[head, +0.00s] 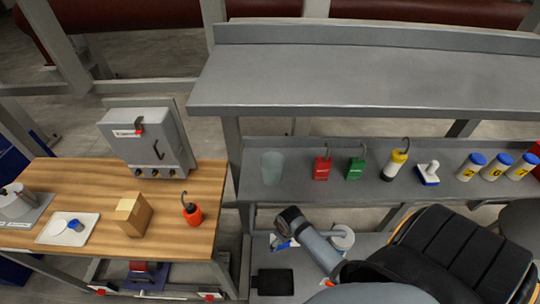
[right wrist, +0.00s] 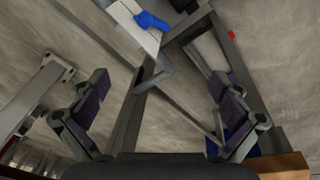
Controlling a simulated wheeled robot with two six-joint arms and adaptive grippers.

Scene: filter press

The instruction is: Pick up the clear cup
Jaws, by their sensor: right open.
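The clear cup (head: 271,168) stands upright at the left end of the lower grey shelf. It is see-through and looks empty. My right gripper (right wrist: 163,112) shows in the right wrist view with its two fingers wide apart and nothing between them. Floor and metal frame bars lie beyond the fingers, and the cup is not in that view. In the head view I cannot make out the right gripper's fingertips. My left gripper is in neither view.
An upper grey shelf (head: 370,80) lies behind. A wooden table (head: 90,180) with a control box (head: 148,140) is left.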

